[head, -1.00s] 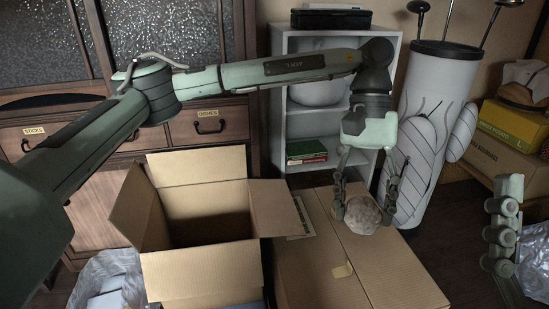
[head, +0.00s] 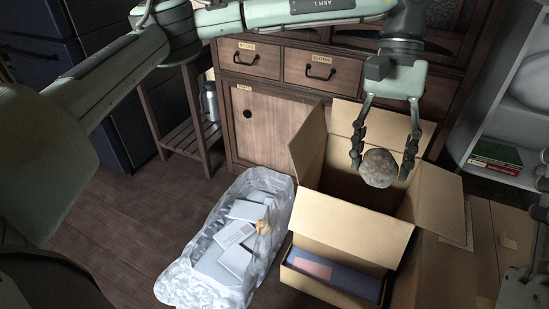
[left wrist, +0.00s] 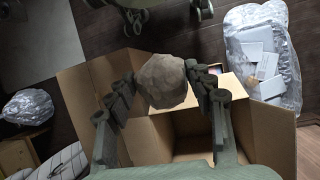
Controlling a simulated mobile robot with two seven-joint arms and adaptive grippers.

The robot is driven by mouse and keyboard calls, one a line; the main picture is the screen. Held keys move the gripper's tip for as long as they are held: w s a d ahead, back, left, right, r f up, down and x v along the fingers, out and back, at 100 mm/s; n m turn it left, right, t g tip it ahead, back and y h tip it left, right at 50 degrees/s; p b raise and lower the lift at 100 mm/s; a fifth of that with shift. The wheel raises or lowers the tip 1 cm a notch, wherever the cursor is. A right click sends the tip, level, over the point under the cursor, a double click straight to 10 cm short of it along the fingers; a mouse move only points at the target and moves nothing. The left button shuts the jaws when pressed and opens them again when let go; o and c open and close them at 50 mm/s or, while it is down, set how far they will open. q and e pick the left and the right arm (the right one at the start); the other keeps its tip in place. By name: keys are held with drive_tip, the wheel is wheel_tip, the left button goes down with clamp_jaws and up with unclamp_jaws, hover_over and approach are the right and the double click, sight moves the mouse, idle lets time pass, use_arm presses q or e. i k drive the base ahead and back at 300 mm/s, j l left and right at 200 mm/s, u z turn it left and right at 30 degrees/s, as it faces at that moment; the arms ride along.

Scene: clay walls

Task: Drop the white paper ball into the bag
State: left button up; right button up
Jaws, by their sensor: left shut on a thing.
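In the left wrist view the ball (left wrist: 162,81) sits between the two fingers. The gripper points down, with the ball in front of or above the open cardboard box. A clear plastic bag (head: 190,272) with white flat boxes inside lies on the floor, left of the ball and the box. It also shows in the left wrist view (left wrist: 231,22). Dark parts of my right arm show at the right edge; its gripper state is unclear.
The open cardboard box (head: 345,240) has raised flaps beside the bag. A dark blue box (head: 345,276) lies in front of it. A wooden cabinet (head: 270,125) stands behind. The floor left of the bag is clear. Another crumpled plastic bundle (left wrist: 28,106) shows in the left wrist view.

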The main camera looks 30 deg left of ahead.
sight(248, 228)
drive_tip(key=j+u, duration=0.2)
drive_tip(key=j, duration=1.15)
